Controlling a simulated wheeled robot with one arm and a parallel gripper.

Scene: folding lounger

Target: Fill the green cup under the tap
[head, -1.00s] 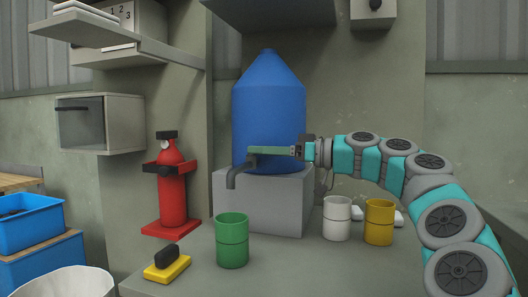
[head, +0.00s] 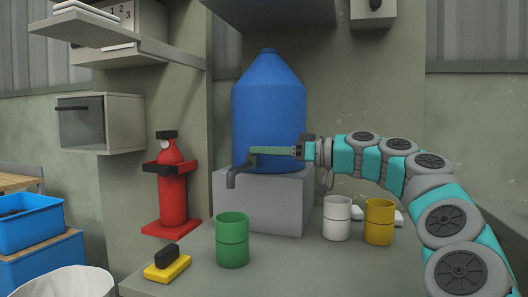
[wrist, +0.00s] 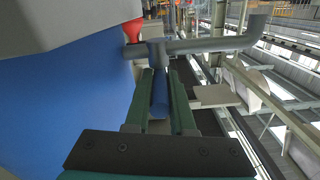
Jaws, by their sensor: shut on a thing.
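The green cup (head: 232,241) stands upright on the counter in the head view, in front of the blue water tank (head: 268,110). The grey tap (head: 232,180) bends down above the cup in the picture; I cannot tell whether the spout is exactly over it. My gripper (head: 254,150) reaches in from the right at the top of the tap. In the wrist view, its green fingers (wrist: 163,78) are shut on a blue tap lever (wrist: 160,96), beside the grey tap pipe (wrist: 215,45). No water shows, and the inside of the cup is mostly hidden.
A white cup (head: 336,218) and a yellow cup (head: 379,222) stand to the right, below my arm. A yellow and black brush-like block (head: 167,264) lies left of the green cup. The grey block (head: 262,205) holds the tank.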

